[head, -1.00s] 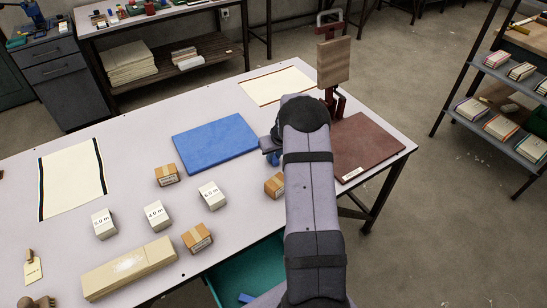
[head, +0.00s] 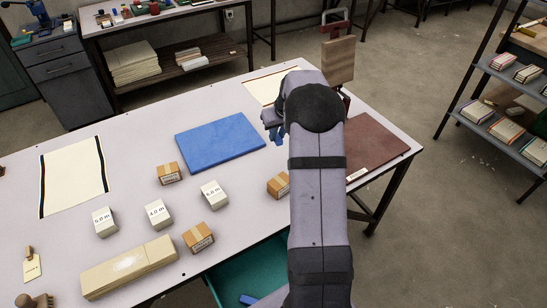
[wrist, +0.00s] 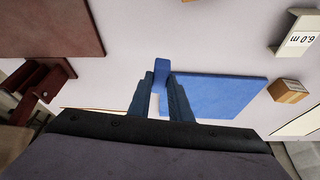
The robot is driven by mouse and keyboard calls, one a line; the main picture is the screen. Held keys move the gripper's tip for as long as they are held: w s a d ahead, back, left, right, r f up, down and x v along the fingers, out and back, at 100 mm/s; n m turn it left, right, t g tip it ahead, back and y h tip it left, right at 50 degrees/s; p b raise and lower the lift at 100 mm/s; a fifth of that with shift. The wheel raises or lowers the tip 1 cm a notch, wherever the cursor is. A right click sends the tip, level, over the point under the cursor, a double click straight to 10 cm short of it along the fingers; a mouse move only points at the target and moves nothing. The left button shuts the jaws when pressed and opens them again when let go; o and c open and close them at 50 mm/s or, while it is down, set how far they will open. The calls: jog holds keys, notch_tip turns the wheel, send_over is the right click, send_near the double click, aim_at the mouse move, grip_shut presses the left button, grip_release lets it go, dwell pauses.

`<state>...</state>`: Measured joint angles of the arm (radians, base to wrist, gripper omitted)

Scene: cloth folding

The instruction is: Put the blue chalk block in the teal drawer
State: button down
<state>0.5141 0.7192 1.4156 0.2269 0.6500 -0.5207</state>
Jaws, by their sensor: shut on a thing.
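My gripper (head: 274,133) is above the table, right of the blue mat (head: 220,142) in the head view, and mostly hidden by my arm. In the wrist view my gripper's fingers (wrist: 163,84) are shut on the blue chalk block (wrist: 161,67), which sticks out past the fingertips. The teal drawer (head: 250,268) is open below the table's front edge, partly hidden behind my arm. A small blue piece (head: 248,299) lies in it.
Cardboard boxes (head: 198,238) and white labelled blocks (head: 158,213) stand on the near table. A long beige block (head: 128,266) lies at the front edge. A brown mat (head: 376,148) lies right, with a wooden panel on a stand (head: 338,60) behind it.

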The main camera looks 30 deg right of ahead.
notch_tip(320, 180, up, 5)
jog(key=shift+w, duration=0.1)
jog(key=s+a+n+g+y+b, duration=0.1)
jog(key=s+a+n+y+b, duration=0.1)
jog(key=s+a+n+b, duration=0.65)
jog(key=s+a+n+g+y+b, duration=0.1)
jog(key=s+a+n+g, duration=0.3)
jog(key=s, duration=0.9)
jog(key=s+a+n+t+y+b, duration=0.1)
jog(key=s+a+n+y+b, duration=0.1)
jog(key=s+a+n+b, duration=0.6)
jog(key=p, duration=0.3)
send_near(267, 288)
jog(key=shift+m, duration=0.35)
jog(key=shift+w+d+f+b, duration=0.1)
jog(key=shift+d+f+b, duration=0.3)
jog(key=shift+f, duration=0.45)
jog(key=shift+d+f+b, duration=0.25)
jog(key=shift+d+f, duration=0.15)
jog(key=shift+f, duration=0.45)
jog(key=shift+w+d+f+b, duration=0.1)
jog(key=shift+d+f+b, duration=0.3)
jog(key=shift+f, duration=0.45)
jog(key=shift+f, duration=0.15)
jog(key=c, duration=1.6)
grip_release()
